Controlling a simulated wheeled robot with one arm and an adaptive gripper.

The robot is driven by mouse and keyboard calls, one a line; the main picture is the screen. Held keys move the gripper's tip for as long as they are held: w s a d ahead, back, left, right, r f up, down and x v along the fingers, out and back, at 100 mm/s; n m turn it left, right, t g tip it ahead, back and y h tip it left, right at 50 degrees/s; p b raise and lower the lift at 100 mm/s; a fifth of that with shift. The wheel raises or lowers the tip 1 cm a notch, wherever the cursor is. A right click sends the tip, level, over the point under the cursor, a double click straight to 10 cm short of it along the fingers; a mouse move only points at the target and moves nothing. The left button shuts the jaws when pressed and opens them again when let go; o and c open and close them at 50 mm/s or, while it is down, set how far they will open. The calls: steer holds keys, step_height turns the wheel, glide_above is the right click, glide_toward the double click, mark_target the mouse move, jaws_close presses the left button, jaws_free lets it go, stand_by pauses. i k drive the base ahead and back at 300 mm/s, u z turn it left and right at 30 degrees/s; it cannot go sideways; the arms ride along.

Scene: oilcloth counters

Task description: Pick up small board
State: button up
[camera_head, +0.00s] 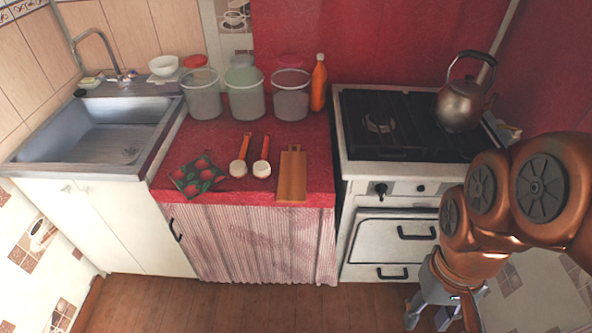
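The small board (292,178) is a light brown wooden cutting board with a short handle at its far end. It lies flat on the red counter (220,140), close to the front edge and left of the stove. My gripper (428,320) hangs low in front of the stove, at the lower right, well apart from the board and below counter height. Its fingers look spread with nothing between them. The board is fully in view.
Several containers (245,95) and an orange bottle (318,85) stand behind. A kettle (461,105) sits on the stove (400,120). The sink (95,135) is at left.

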mark_target(291, 186)
steer(key=u, duration=2.45)
steer(key=i, duration=2.85)
steer(key=z, duration=3.35)
